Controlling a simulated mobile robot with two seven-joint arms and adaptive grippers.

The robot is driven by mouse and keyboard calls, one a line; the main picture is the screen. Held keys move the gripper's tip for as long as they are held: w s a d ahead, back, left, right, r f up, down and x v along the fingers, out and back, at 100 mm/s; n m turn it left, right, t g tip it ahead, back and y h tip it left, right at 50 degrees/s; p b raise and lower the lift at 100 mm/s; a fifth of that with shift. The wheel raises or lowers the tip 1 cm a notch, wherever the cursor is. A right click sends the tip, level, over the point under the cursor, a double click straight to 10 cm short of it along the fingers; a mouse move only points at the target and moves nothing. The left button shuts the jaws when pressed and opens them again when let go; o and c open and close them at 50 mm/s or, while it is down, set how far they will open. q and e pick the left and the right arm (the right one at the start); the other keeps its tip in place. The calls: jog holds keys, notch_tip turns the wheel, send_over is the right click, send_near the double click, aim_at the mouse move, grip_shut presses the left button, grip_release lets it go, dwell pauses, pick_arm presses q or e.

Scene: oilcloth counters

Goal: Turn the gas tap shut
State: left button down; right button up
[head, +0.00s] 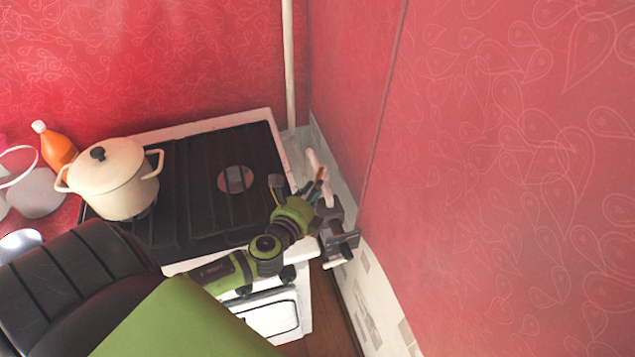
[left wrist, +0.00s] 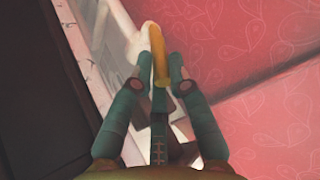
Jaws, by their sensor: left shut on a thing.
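The gas tap's yellow handle (left wrist: 157,52) stands between my left gripper's fingertips (left wrist: 161,84) in the left wrist view. The gripper is shut on it. In the head view the handle (head: 321,174) is a small orange-yellow piece beside the stove's right edge, at the left gripper (head: 314,189). A pale pipe (head: 312,160) runs just behind it, close to the wall corner. The fingers hide part of the handle, and the tap's body is hard to make out. My right gripper is in neither view.
The stove (head: 200,126) with dark grates lies left of the tap. A cream lidded pot (head: 112,185) stands on its left side, near an orange bottle (head: 55,146). The red wall (head: 490,180) is close on the right. A narrow floor gap (head: 332,312) shows beside the stove.

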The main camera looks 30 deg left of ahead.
pick_arm(q)
jog(key=shift+w+a+r, duration=0.15)
jog(key=shift+w+r, duration=0.05)
jog(key=shift+r, duration=0.2)
jog(key=c, duration=1.2)
grip_release()
jog(key=shift+c, duration=0.2)
jog(key=shift+f, duration=0.15)
jog(key=shift+s+f, duration=0.1)
jog(key=shift+s, duration=0.05)
jog(key=shift+s, duration=0.3)
jog(key=v, duration=1.1)
jog(key=shift+s+r, duration=0.1)
jog(key=shift+r, duration=0.15)
